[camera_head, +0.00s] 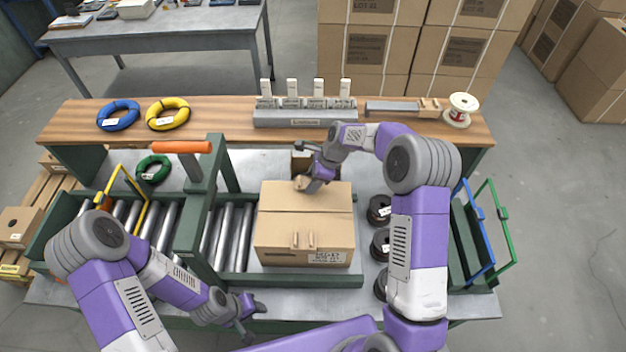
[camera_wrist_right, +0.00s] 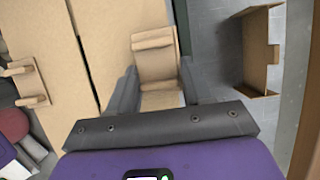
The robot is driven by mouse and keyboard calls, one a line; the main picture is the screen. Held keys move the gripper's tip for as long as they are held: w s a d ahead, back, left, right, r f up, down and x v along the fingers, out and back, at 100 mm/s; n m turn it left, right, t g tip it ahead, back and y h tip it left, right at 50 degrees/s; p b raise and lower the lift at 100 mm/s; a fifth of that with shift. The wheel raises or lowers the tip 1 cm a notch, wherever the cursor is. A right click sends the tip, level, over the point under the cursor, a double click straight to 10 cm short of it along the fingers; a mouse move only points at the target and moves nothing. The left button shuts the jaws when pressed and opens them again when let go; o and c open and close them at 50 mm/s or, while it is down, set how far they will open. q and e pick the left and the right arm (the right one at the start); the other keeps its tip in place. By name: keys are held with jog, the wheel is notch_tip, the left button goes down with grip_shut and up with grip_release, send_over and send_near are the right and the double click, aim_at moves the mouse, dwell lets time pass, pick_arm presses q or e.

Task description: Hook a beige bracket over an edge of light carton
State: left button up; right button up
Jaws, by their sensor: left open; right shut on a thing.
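The light carton (camera_head: 305,215) sits closed on the roller conveyor; its top also fills the left of the right wrist view (camera_wrist_right: 105,50). My left gripper (camera_head: 246,312) is open and empty, in front of the conveyor.
A small open brown box (camera_wrist_right: 262,50) stands just beyond the carton. A wooden shelf (camera_head: 220,125) runs behind, with a grey rack (camera_head: 305,115) and blue and yellow coils. Dark spools (camera_head: 380,210) stand right of the carton. An orange-handled green post (camera_head: 182,147) rises at left.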

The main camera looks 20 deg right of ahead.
jog(key=o, duration=0.8)
jog(key=shift+s+d+f, duration=0.1)
jog(key=shift+s+f, duration=0.25)
jog(key=shift+f, duration=0.4)
jog(key=o, duration=0.5)
jog(key=shift+w+f, duration=0.1)
jog(key=shift+w, duration=0.05)
jog(key=shift+c, duration=0.2)
jog(key=v, duration=0.5)
jog(key=w+v, duration=0.1)
jog(key=v, duration=0.2)
jog(key=shift+r, duration=0.65)
